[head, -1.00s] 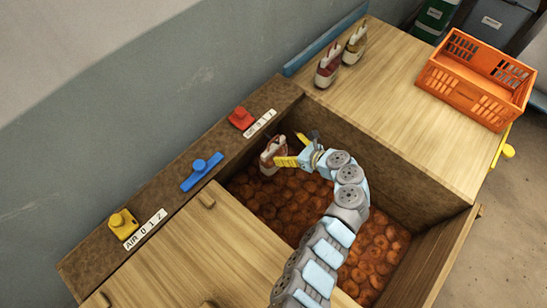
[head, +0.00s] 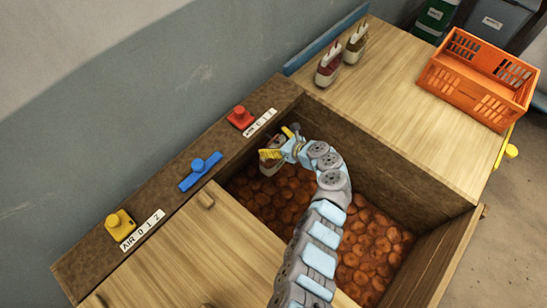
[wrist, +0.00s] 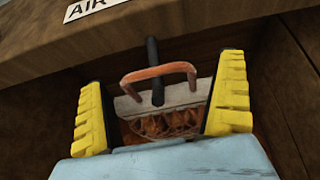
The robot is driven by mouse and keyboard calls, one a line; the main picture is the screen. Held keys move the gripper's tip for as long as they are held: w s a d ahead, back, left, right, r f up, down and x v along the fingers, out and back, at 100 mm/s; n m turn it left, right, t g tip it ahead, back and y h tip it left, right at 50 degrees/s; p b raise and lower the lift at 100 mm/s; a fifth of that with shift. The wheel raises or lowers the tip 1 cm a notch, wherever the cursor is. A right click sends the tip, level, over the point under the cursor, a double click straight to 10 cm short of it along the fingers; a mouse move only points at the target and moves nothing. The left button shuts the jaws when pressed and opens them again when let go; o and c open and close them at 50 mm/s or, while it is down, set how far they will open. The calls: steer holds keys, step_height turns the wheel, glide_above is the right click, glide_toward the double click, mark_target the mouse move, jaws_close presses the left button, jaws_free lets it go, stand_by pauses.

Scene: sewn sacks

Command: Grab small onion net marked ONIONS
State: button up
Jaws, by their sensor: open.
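A small net sack (wrist: 165,122) with orange-brown mesh, a pale header strip and a reddish-brown loop handle (wrist: 160,73) is at the back wall of the bin, above its contents. No ONIONS marking is readable on it. A dark rod (wrist: 153,70) crosses the handle; I cannot tell whether the sack hangs from it. My gripper (wrist: 160,85) is open, with a yellow finger on each side of the header and gaps to both. In the head view my gripper (head: 277,143) partly hides the sack (head: 267,168).
The wooden bin holds many round brown-orange items (head: 370,245). Its walls (head: 400,185) rise close around my arm. Red (head: 240,117), blue (head: 201,171) and yellow (head: 119,223) valves line the back ledge.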

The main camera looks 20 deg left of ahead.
steer(key=c, duration=1.3)
steer(key=shift+r, duration=0.1)
